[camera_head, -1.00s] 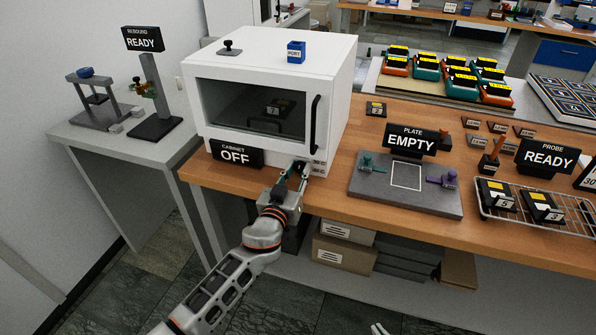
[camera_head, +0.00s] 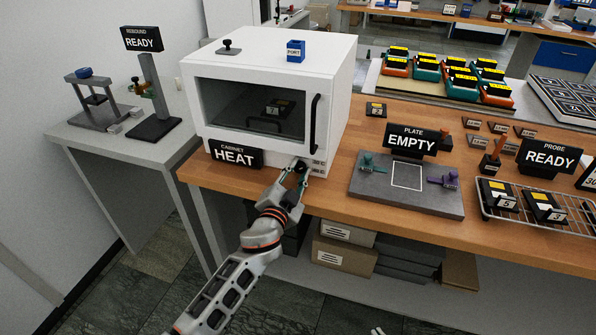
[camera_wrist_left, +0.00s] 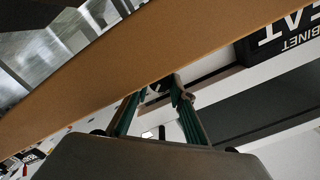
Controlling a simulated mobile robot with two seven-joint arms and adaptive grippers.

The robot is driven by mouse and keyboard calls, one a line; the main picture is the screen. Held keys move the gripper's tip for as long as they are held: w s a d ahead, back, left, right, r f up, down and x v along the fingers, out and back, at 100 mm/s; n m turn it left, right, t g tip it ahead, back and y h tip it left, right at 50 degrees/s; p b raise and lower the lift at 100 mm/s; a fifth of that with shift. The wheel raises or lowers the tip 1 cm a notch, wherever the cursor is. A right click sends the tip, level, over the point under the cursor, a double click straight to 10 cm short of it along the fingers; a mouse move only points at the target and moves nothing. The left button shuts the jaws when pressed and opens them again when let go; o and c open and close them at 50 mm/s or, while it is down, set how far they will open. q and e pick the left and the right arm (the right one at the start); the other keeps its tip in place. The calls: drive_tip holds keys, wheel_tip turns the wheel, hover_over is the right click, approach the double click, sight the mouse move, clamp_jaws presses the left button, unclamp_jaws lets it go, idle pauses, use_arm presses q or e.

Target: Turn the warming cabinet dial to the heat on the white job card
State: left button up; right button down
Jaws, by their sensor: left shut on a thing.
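The white warming cabinet (camera_head: 250,122) stands on the wooden bench, its door shut, with a dark block behind the window. Its black sign (camera_head: 235,156) reads CABINET HEAT; part of it shows upside down in the left wrist view (camera_wrist_left: 285,35). My left gripper (camera_head: 299,167) is at the cabinet's lower right front corner, shut on the dial. Its teal fingers (camera_wrist_left: 160,88) also show in the left wrist view. The fingers hide the dial, so its pointer cannot be read. Small marks (camera_head: 318,166) sit just right of the fingers. I cannot make out a white job card.
A grey plate (camera_head: 440,196) with teal and purple clamps and an EMPTY sign (camera_head: 411,142) lies right of the cabinet. Farther right is a wire rack (camera_head: 520,213) with dark blocks. A READY sign (camera_head: 549,158) stands behind it. Boxes (camera_head: 343,256) sit below the bench.

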use_arm(q)
drive_tip(key=shift+m, duration=0.6)
drive_tip(key=o, duration=1.1)
